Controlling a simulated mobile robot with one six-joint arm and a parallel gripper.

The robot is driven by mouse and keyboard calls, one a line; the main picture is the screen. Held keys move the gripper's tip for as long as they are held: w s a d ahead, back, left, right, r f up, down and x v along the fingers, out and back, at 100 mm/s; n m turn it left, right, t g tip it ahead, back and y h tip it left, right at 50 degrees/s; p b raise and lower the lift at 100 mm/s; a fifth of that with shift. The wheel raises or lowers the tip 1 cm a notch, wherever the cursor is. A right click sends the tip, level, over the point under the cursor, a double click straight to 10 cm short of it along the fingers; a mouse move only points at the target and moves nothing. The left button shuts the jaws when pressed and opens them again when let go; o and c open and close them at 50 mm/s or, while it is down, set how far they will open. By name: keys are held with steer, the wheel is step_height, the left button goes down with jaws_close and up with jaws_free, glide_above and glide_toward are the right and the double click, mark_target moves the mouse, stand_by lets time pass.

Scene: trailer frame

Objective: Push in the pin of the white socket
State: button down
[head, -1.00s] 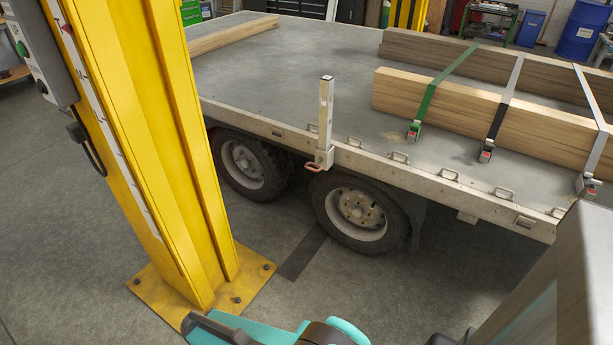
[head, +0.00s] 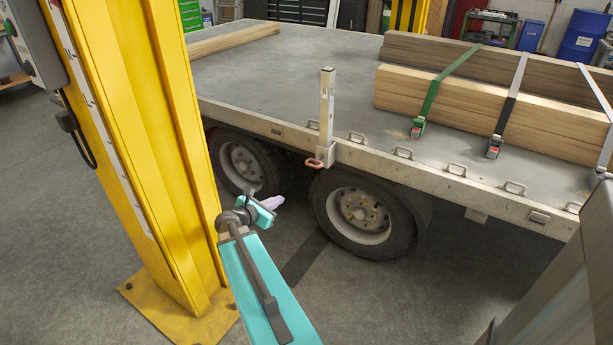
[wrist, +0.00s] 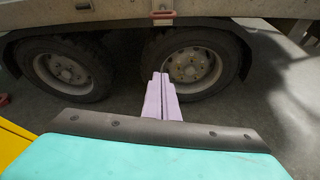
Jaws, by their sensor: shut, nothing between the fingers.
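The white socket (head: 325,154) is fixed on the side rail of the trailer, with a pale upright post (head: 327,105) standing in it. Its pin has a red handle (head: 313,163) that sticks out at the lower left of the socket. In the wrist view the red handle (wrist: 163,14) is at the top edge, and the socket above it is mostly cut off. My gripper (head: 273,202) is shut and empty, with pale lilac fingers. It is below and to the left of the pin in the head view, apart from it. In the wrist view the fingertips (wrist: 160,77) point towards the wheels.
A yellow column (head: 150,150) stands close on the left of my arm. Two trailer wheels (head: 358,212) are under the deck (head: 290,75). Strapped timber beams (head: 450,105) lie on the deck at the right. The floor in front of the wheels is clear.

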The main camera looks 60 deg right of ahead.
steer(key=s+d+r+n+h, duration=0.1)
steer(key=d+r+n, duration=0.1)
steer(key=d+r, duration=0.2)
steer(key=shift+d+r+h+b, duration=0.35)
steer(key=shift+d+r+h, duration=0.05)
steer(key=shift+r, duration=0.5)
steer(key=shift+d, duration=0.1)
glide_toward(316, 161)
steer(key=d+f, duration=0.2)
steer(key=d, duration=0.1)
steer(key=shift+w+a+r+b, duration=0.1)
steer(key=shift+a+b, duration=0.05)
steer(key=shift+b, duration=0.3)
steer(key=shift+r+p+x, duration=0.2)
steer(key=shift+p+x, duration=0.05)
steer(key=shift+x, duration=0.6)
steer(key=shift+r+p+x, duration=0.2)
steer(key=shift+x, duration=0.7)
steer(key=shift+r, duration=0.1)
